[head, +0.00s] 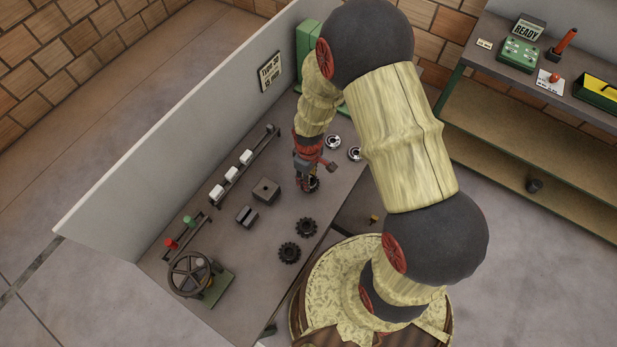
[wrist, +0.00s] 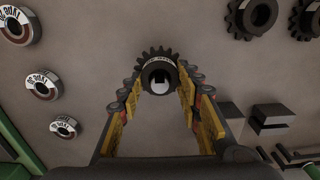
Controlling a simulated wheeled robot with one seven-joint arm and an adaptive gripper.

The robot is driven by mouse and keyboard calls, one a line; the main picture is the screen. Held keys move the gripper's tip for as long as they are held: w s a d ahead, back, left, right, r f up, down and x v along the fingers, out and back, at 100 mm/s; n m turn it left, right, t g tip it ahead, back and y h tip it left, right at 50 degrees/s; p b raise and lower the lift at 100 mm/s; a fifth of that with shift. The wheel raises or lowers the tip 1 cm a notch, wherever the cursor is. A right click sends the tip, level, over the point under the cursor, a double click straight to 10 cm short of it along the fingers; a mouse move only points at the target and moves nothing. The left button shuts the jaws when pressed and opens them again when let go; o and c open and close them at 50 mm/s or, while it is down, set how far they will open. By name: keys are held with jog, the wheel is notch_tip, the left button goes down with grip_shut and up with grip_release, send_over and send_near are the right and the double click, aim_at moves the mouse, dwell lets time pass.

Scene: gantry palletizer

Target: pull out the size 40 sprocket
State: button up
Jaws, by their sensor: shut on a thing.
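A dark toothed sprocket (wrist: 158,74) is between the fingertips of my gripper (wrist: 160,88) in the wrist view, with a bore through its middle and a small pale label too small to read. In the head view my gripper (head: 307,178) is low over the bench and shut on this sprocket (head: 313,185), partly hidden by the fingers. I cannot tell whether it touches the bench. Two more dark sprockets (head: 305,227) (head: 289,252) lie nearer the bench's front edge; they also show at the top right of the wrist view (wrist: 256,15) (wrist: 307,17). Their sizes are unreadable.
Pale labelled rings (wrist: 43,85) (head: 333,142) lie beside my gripper. A holed block (head: 266,190), a notched block (head: 247,215), a rail with white blocks (head: 230,175) and a handwheel (head: 190,273) stand on the bench (head: 215,240). A partition (head: 175,140) runs behind.

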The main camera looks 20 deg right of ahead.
jog(key=shift+r, duration=0.15)
jog(key=shift+r+p, duration=2.1)
jog(key=shift+r, duration=1.05)
notch_tip(320, 180, up, 8)
jog(key=p, duration=0.5)
